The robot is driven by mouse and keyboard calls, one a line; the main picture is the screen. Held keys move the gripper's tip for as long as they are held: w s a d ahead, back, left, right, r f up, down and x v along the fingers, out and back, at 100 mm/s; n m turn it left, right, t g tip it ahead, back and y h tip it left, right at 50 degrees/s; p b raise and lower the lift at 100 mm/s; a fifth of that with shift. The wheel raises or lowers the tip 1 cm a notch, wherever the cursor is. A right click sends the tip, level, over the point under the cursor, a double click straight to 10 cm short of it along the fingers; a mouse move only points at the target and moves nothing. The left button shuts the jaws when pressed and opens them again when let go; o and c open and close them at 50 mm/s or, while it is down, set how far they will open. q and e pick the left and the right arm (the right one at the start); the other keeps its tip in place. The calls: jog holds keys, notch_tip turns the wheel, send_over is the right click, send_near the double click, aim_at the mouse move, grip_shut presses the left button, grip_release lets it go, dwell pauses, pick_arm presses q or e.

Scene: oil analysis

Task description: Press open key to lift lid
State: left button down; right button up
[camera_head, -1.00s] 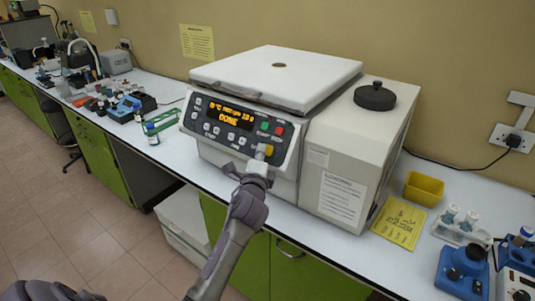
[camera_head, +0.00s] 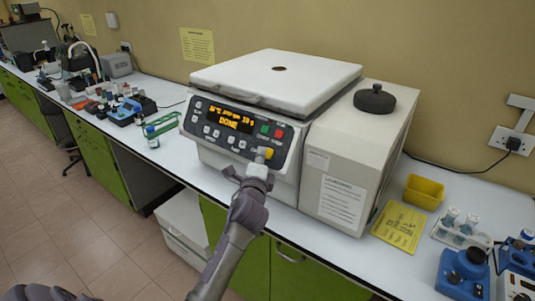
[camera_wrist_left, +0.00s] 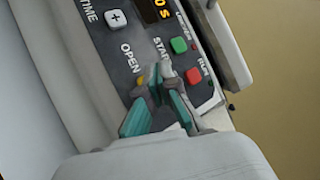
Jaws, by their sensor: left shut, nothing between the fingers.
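The centrifuge (camera_head: 345,160) stands on the bench with its white lid (camera_head: 270,75) lying flat and closed. Its panel display (camera_head: 231,118) shows orange text including DONE. The yellow open key (camera_head: 268,153) is at the panel's lower right, below the green and red keys. My left gripper (camera_head: 261,158) is shut and empty, its tips at the open key. In the left wrist view, the shut fingers (camera_wrist_left: 161,78) lie over the panel and partly hide the yellow key (camera_wrist_left: 140,80) beside the OPEN label. I cannot tell whether the key is pressed in. My right gripper is not in view.
A black round knob (camera_head: 375,98) sits on the housing's right part. A yellow box (camera_head: 423,191), a yellow sheet (camera_head: 399,226) and a tube rack (camera_head: 462,231) are to the right. A green rack (camera_head: 161,125) with bottles stands left. The bench front beside the centrifuge is clear.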

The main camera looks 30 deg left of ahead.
pick_arm(q)
jog(key=shift+w+f, duration=0.15)
jog(key=shift+w+f, duration=0.1)
jog(key=shift+w, duration=0.15)
